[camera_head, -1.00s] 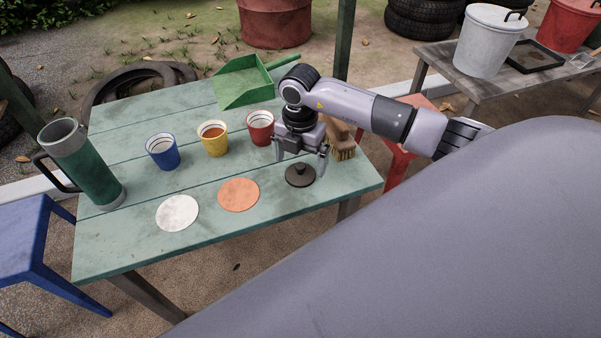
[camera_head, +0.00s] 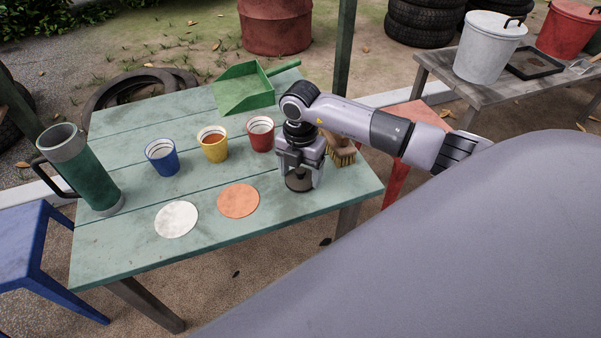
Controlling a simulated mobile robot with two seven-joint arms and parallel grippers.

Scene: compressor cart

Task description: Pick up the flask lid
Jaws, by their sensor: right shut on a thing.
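The flask lid (camera_head: 299,185) is a small dark round disc with a knob on top. It is at the front right of the green table (camera_head: 240,225). My right gripper (camera_head: 300,176) is directly above it, pointing down and shut on it; the fingers hide the knob. I cannot tell whether the lid touches the table. The flask (camera_head: 90,178) is green with a grey rim and dark handle, open at the top, at the table's left end. My left gripper is not in view.
Blue (camera_head: 162,158), yellow (camera_head: 212,145) and red (camera_head: 261,134) cups stand mid-table. White (camera_head: 176,219) and orange (camera_head: 238,201) discs lie in front of them. A brush (camera_head: 341,152) is close behind my right gripper. A green dustpan (camera_head: 243,88) lies at the back.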

